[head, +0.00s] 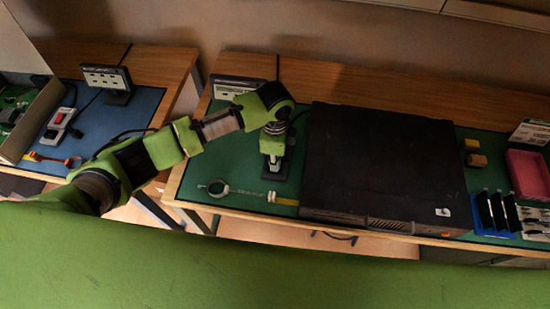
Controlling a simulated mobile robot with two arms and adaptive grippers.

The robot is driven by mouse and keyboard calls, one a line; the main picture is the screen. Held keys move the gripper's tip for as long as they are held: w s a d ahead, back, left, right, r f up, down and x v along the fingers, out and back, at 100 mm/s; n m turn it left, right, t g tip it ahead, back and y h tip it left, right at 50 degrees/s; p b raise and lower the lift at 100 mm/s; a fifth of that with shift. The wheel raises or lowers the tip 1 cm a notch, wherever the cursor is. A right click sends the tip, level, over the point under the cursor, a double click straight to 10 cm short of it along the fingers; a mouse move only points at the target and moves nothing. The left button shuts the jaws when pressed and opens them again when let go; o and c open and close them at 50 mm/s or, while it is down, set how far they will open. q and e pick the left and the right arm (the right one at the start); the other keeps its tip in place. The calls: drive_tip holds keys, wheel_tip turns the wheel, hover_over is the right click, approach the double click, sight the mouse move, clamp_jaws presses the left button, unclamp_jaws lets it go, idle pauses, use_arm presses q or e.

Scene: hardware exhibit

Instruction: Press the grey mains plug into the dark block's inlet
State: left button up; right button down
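My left arm comes in from the left, and its gripper (274,162) points down over the green mat, just left of a large black case (385,165). A pale grey piece shows at the fingers, with a small dark shape around its lower end. I cannot tell whether these are the grey plug and the dark block or parts of the gripper. The finger opening is too small to make out, and the inlet is not visible. A dark cable shows near the wrist. My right gripper is not in view.
A ring-ended tool (218,189) and a small pale-yellow item (283,199) lie near the front edge. A grey power strip (60,122) lies on the blue mat at left, beyond a gap between tables. A pink tray (527,174) stands at right.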

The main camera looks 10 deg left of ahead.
use_arm(q)
drive_tip(key=shift+f+b, duration=0.3)
drive_tip(key=shift+f, duration=0.35)
drive_tip(key=o, duration=0.9)
drive_tip(key=shift+s, duration=0.1)
drive_tip(key=o, duration=0.4)
drive_tip(key=shift+r+p, duration=0.6)
drive_tip(key=shift+p, duration=0.25)
idle(0.4)
drive_tip(key=shift+r, duration=0.15)
drive_tip(key=shift+r+p, duration=2.9)
drive_tip(key=shift+p, duration=0.15)
